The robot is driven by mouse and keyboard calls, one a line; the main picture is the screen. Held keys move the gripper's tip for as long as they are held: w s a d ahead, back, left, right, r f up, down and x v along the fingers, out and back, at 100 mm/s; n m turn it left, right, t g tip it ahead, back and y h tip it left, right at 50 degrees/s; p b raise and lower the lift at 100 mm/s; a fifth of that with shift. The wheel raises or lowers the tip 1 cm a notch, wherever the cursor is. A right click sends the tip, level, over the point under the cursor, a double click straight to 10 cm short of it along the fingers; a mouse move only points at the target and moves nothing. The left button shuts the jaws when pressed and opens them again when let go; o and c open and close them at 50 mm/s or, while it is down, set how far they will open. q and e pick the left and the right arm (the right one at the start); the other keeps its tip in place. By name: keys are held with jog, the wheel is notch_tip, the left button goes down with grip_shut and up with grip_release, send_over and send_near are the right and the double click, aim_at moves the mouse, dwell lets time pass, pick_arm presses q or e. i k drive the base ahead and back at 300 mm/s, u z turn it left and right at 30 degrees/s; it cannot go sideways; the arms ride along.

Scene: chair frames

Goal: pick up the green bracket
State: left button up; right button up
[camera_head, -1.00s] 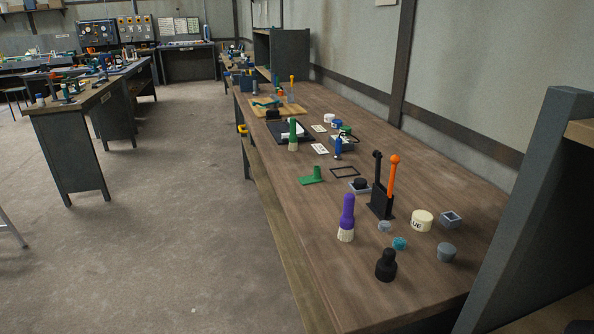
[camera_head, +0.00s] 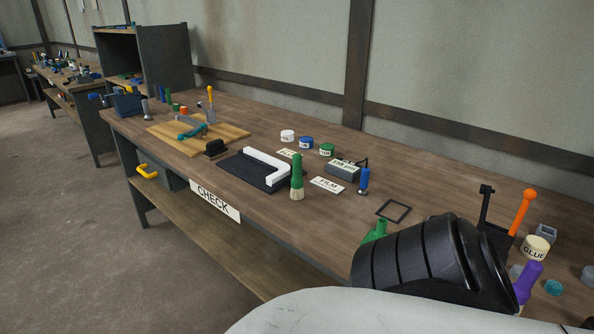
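The green bracket (camera_head: 375,233) lies on the workbench (camera_head: 330,225), right of centre near the front edge. Only its upright part and a bit of its base show. A black ribbed part of my own arm, with a white link below it, covers the rest of it in the picture. I cannot tell from this view how far the arm is from the bracket. Neither my left nor my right gripper shows.
A green-handled brush (camera_head: 297,178) stands beside a black mat with a white bracket (camera_head: 267,166). A black square frame (camera_head: 393,211), an orange-handled tool (camera_head: 521,211), a glue pot (camera_head: 535,248) and a purple-handled brush (camera_head: 528,280) are nearby. A CHECK label (camera_head: 216,201) hangs on the front edge.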

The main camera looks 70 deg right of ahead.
aim_at(374, 234)
jog(key=i, duration=0.3)
jog(key=z, duration=1.05)
